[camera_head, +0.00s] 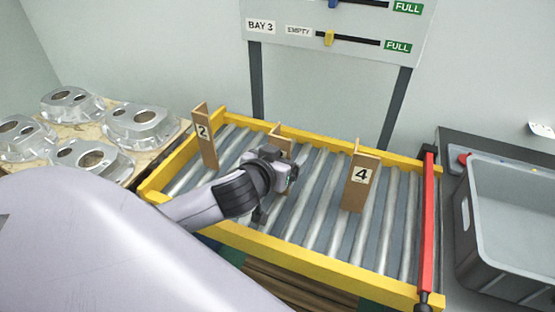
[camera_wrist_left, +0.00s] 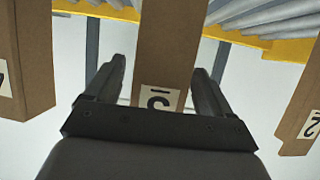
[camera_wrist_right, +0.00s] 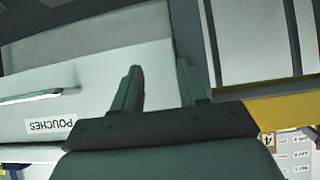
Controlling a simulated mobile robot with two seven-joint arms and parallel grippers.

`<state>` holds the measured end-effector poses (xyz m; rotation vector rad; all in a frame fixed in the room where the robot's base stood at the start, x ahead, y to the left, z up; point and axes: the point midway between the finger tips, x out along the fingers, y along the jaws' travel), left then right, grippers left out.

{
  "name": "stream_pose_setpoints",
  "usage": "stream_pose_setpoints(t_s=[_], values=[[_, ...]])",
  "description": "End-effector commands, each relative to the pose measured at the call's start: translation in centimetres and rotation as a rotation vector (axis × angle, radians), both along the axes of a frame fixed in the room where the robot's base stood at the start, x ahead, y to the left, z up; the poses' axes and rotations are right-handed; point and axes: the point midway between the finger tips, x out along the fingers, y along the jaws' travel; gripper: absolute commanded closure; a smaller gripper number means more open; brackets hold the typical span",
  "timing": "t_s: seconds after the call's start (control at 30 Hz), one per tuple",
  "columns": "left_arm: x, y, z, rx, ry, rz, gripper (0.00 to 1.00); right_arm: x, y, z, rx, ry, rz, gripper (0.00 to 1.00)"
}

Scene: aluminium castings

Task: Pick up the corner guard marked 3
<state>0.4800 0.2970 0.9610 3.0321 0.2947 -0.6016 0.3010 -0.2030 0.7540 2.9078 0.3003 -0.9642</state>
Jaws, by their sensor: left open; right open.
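The corner guard marked 3 (camera_head: 286,142) is a brown angled piece standing on the roller conveyor, partly hidden behind my left gripper (camera_head: 288,176) in the head view. In the left wrist view the guard (camera_wrist_left: 166,50) appears upside down, with its label partly covered by the gripper body. My left gripper (camera_wrist_left: 158,68) is open, one finger on each side of this guard; whether they touch it I cannot tell. Guard 2 (camera_head: 207,150) stands to its left and guard 4 (camera_head: 359,190) to its right. My right gripper (camera_wrist_right: 160,67) is open and empty, away from the guards.
The conveyor has a yellow frame (camera_head: 270,247) and a red bar (camera_head: 428,220) at its right end. A grey bin (camera_head: 470,240) stands on the right. Several aluminium castings (camera_head: 140,122) lie at the left. The BAY 3 board (camera_head: 345,28) rises behind. A POUCHES label (camera_wrist_right: 50,125) shows in the right wrist view.

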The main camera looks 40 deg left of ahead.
Motion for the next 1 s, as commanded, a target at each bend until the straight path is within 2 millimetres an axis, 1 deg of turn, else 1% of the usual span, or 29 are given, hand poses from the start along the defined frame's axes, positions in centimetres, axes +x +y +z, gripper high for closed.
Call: stream_pose_setpoints(t_s=[0.1, 0.2, 0.43, 0.47, 0.5, 0.57, 0.6, 0.63, 0.87, 1.0], values=[[0.95, 0.16, -0.44, -0.001, 0.001, 0.000, 0.17, 0.00, 0.00, 0.12, 0.000, 0.000, 0.000, 0.57], [1.32, 0.22, -0.59, -0.002, 0.001, 0.000, 0.17, 0.02, 0.00, 0.14, 0.000, 0.000, 0.000, 0.57], [1.36, 0.22, -0.65, -0.001, 0.001, -0.001, 0.17, 0.03, 0.01, 0.13, 0.000, 0.000, 0.000, 0.57], [1.36, 0.22, -0.65, -0.001, 0.001, -0.001, 0.24, 0.03, 0.01, 0.13, 0.000, 0.000, 0.000, 0.57], [1.35, 0.21, -0.65, -0.001, 0.001, -0.001, 0.37, 0.04, 0.01, 0.13, 0.000, -0.001, 0.000, 0.57], [1.35, 0.21, -0.66, -0.001, 0.001, -0.001, 0.56, 0.06, 0.01, 0.14, 0.000, -0.001, 0.000, 0.57], [1.34, 0.21, -0.66, -0.001, 0.001, -0.001, 0.69, 0.07, 0.01, 0.15, 0.000, -0.001, 0.000, 0.57], [1.34, 0.21, -0.66, -0.001, 0.001, -0.001, 0.73, 0.08, 0.02, 0.15, 0.000, -0.002, 0.000, 0.57], [1.34, 0.21, -0.62, -0.001, 0.001, -0.001, 0.73, 0.12, 0.01, 0.17, 0.000, -0.002, 0.000, 0.57], [1.36, 0.22, -0.26, -0.002, 0.000, 0.000, 0.73, 0.12, 0.01, 0.15, 0.000, -0.003, 0.001, 0.57]])
